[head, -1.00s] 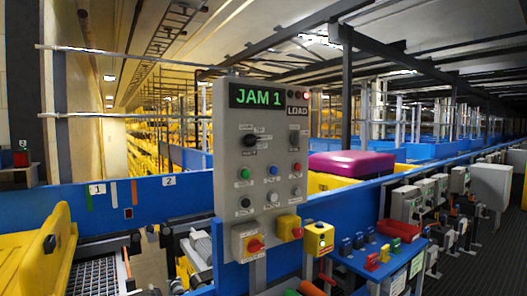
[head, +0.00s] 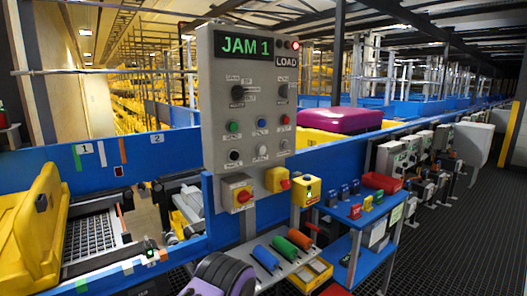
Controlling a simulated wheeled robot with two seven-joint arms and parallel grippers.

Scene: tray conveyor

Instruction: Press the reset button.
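The grey control panel (head: 247,60) stands upright near the middle of the head view. Its display (head: 246,46) reads JAM 1, with a LOAD label and a lit red lamp (head: 295,45) beside it. Below two black selector knobs are a green button (head: 233,127), a blue button (head: 262,123) and a red button (head: 285,119). Under these are a black button (head: 235,155), a white button (head: 262,150) and a greyish button (head: 285,144). The button labels are too small to read, so I cannot tell which is reset.
Red-and-yellow rotary switches (head: 238,193) and a yellow box (head: 307,190) sit below the panel. Yellow machinery (head: 35,225) stands left. Dark floor is open at right.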

